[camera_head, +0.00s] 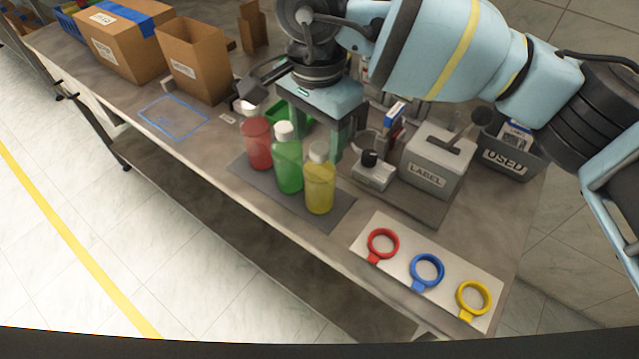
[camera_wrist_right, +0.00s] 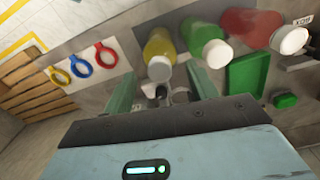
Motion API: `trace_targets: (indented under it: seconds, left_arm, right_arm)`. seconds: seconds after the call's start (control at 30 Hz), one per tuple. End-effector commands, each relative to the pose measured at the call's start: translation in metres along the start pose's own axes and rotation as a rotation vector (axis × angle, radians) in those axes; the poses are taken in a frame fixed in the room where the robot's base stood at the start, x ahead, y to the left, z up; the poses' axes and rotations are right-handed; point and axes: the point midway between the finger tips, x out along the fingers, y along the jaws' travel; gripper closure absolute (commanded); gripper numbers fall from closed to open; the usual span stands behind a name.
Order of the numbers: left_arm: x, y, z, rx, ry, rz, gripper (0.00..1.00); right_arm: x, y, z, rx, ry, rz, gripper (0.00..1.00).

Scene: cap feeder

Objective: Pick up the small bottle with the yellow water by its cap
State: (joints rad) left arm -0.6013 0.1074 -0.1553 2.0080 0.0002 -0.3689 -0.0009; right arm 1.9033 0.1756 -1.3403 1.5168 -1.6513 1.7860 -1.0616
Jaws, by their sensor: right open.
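The small bottle with yellow water (camera_head: 320,192) stands upright at the right end of a row of bottles, with a pale whitish cap (camera_head: 319,150). In the right wrist view the yellow bottle (camera_wrist_right: 159,44) and its cap (camera_wrist_right: 160,69) appear in line with the gap between my fingers. My right gripper (camera_head: 326,130) is open and empty. In the head view its fingers point down behind the green and yellow bottles, partly hidden by them. In the right wrist view my right gripper (camera_wrist_right: 162,78) shows both fingers apart. My left gripper is not in view.
A green bottle (camera_head: 287,170) stands close beside the yellow one, and a red bottle (camera_head: 256,145) beyond it. A grey LABEL box (camera_head: 437,165) and a small white device (camera_head: 373,174) are to the right. A white board (camera_head: 405,270) with coloured rings lies nearer the front.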

Motion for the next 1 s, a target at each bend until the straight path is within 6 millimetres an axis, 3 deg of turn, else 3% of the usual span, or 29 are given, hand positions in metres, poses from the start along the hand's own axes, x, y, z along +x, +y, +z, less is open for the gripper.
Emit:
trace_targets:
  seconds: [0.17,0.43,0.77,1.0]
  left_arm:
    - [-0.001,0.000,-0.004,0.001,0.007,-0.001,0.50]
    - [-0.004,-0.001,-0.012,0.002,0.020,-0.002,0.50]
    - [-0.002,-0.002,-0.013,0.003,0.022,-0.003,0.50]
    - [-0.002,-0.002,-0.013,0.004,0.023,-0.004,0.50]
  right_arm:
    - [0.009,0.001,-0.001,0.001,0.001,0.000,0.43]
    - [0.045,0.001,-0.002,0.000,0.000,-0.001,0.43]
    - [0.051,0.001,-0.002,0.000,0.000,-0.001,0.43]
    - [0.051,0.001,-0.002,0.000,0.000,-0.001,0.74]
